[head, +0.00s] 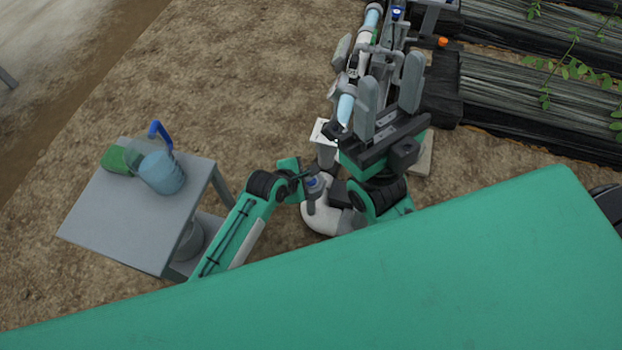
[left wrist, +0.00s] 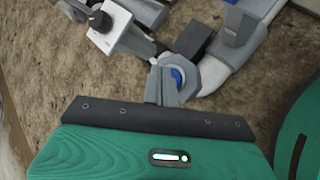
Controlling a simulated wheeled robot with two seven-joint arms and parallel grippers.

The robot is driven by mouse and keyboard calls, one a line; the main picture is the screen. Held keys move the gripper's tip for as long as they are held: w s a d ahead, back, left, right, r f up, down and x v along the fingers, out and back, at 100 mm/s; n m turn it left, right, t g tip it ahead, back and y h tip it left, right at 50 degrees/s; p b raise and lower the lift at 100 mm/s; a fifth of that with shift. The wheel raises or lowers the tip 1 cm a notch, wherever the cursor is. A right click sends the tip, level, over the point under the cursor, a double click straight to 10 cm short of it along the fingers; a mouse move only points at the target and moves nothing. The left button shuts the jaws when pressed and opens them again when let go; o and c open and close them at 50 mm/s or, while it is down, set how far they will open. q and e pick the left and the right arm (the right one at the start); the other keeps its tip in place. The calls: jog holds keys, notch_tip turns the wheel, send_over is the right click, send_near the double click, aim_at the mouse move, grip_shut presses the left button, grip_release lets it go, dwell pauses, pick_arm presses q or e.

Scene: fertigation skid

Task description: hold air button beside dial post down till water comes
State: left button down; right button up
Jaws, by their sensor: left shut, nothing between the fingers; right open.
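The blue air button (left wrist: 178,76) sits in a grey collar in the left wrist view, partly covered by my left gripper (left wrist: 166,66). My left gripper is shut and empty, its fingertips at the button; I cannot tell whether they touch it or press it. The dial post (left wrist: 120,28), a white box with a black knob, stands to the upper left of the button; its pale top also shows in the head view (head: 322,131). In the head view my left gripper (head: 312,190) is small and partly hidden. My right gripper (head: 390,82) is open and empty, its two grey fingers apart. No running water is visible.
A white rounded pump body (head: 325,217) lies below my left gripper. Grey pipework with light blue sections (head: 345,108) runs up beyond my right gripper. A grey table (head: 125,225) at left holds a blue jug (head: 162,174) and a green cloth (head: 120,160). Bare soil lies between.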

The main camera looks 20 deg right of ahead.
pick_arm(q)
jog(key=shift+f+p, duration=0.3)
jog(key=shift+p, duration=0.05)
dwell(0.3)
jog(key=shift+f, duration=0.15)
jog(key=shift+f, duration=0.4)
dwell(2.0)
jog(key=shift+r, duration=0.1)
dwell(1.8)
jog(key=shift+r+p, duration=0.8)
jog(key=shift+p, duration=0.55)
jog(key=shift+f, duration=0.1)
